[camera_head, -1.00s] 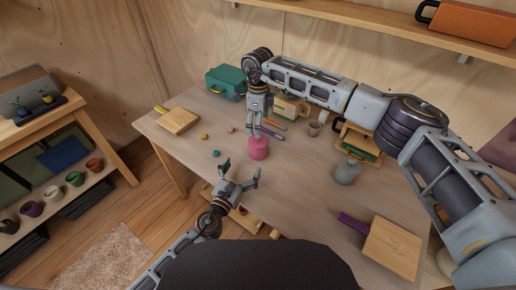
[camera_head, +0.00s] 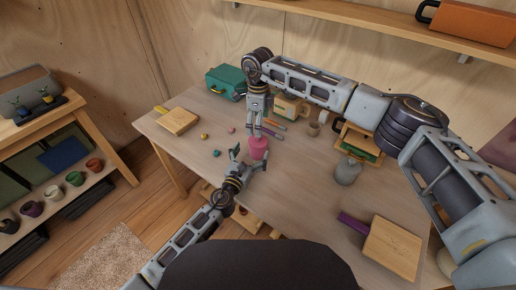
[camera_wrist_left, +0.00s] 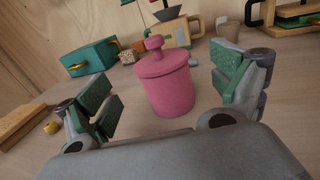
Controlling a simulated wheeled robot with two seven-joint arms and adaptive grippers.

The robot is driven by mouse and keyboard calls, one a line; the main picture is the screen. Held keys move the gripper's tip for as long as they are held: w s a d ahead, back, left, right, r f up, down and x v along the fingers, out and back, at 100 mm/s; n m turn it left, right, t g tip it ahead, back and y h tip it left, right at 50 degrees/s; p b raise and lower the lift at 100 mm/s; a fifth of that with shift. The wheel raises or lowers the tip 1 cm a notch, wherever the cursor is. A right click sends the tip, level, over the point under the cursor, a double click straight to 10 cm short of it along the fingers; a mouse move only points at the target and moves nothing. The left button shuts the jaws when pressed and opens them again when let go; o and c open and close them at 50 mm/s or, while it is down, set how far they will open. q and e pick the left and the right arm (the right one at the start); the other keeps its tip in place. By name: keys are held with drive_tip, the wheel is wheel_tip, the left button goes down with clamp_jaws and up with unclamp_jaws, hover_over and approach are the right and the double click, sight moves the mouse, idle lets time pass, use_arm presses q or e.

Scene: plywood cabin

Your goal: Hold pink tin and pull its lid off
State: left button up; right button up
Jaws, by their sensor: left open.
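The pink tin (camera_head: 259,148) stands upright on the table, with its lid and round knob on top. It also shows in the left wrist view (camera_wrist_left: 169,92), lid seated. My left gripper (camera_head: 250,161) is open at the near side of the tin. In the left wrist view its green-padded fingers (camera_wrist_left: 166,95) are spread to either side of the tin, with gaps on both sides. My right gripper (camera_head: 257,132) points down above the tin in the head view. It does not show in the wrist view, where nothing holds the knob. Its finger opening is too small to judge.
A teal case (camera_head: 226,82) stands at the back. A grey jar (camera_head: 347,172) and a cup (camera_head: 314,129) stand right of the tin. Boards lie at the left (camera_head: 179,121) and front right (camera_head: 391,249). Small coloured pieces lie left of the tin.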

sight(258, 139)
use_arm(q)
drive_tip(key=shift+x, duration=2.75)
drive_tip(key=c, duration=1.6)
drive_tip(key=shift+c, duration=0.4)
use_arm(e)
drive_tip(key=shift+o, duration=0.9)
drive_tip(key=r, duration=0.5)
drive_tip(key=shift+a, duration=0.2)
drive_tip(key=shift+f, duration=0.15)
drive_tip(key=shift+w+f, duration=0.1)
drive_tip(key=shift+f, duration=5.8)
